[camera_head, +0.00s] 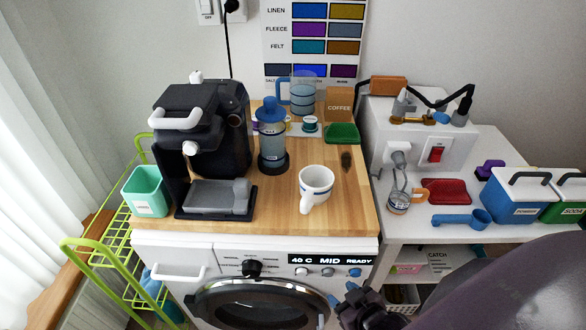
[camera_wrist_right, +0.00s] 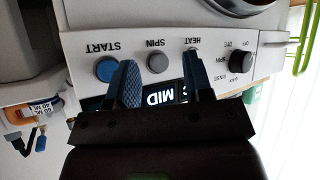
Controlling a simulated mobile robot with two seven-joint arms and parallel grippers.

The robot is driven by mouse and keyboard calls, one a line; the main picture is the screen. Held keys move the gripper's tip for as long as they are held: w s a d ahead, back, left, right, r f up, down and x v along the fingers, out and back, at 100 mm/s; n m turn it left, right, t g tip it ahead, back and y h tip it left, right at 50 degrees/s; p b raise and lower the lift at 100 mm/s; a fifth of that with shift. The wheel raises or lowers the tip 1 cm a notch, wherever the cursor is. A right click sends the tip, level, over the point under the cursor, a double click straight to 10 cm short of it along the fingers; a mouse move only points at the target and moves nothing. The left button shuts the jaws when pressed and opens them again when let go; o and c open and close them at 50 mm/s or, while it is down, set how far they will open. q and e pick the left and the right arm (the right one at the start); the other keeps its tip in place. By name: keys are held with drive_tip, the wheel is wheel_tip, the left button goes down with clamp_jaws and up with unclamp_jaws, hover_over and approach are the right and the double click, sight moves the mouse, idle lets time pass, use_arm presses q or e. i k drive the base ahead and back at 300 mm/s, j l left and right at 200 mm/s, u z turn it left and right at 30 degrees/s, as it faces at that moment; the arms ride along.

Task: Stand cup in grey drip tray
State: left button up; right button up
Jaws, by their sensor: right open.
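A white cup (camera_head: 316,183) with a blue band stands upright on the wooden worktop, its handle toward the front. The grey drip tray (camera_head: 208,196) sits at the foot of the black coffee machine (camera_head: 203,125), left of the cup. A grey rounded piece (camera_head: 241,190) lies at the tray's right side. My right gripper (camera_head: 344,294) is open and empty, low in front of the washer's control panel, below and nearer than the cup. In the right wrist view its fingers (camera_wrist_right: 160,68) are apart in front of the panel's buttons and display. My left gripper is not in view.
A blue-lidded grinder-like container (camera_head: 271,140) stands between machine and cup. A mint bin (camera_head: 146,193) is left of the machine. A clear jug (camera_head: 301,92) and coffee box (camera_head: 339,104) stand behind. The worktop (camera_head: 285,215) in front of the cup is clear.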

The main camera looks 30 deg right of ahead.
sight(216, 203)
drive_tip(key=i+j+z, duration=0.15)
drive_tip(key=z, duration=0.2)
drive_tip(key=i+j+z, duration=0.1)
drive_tip(key=j+z, duration=0.65)
drive_tip(key=i+l, duration=0.05)
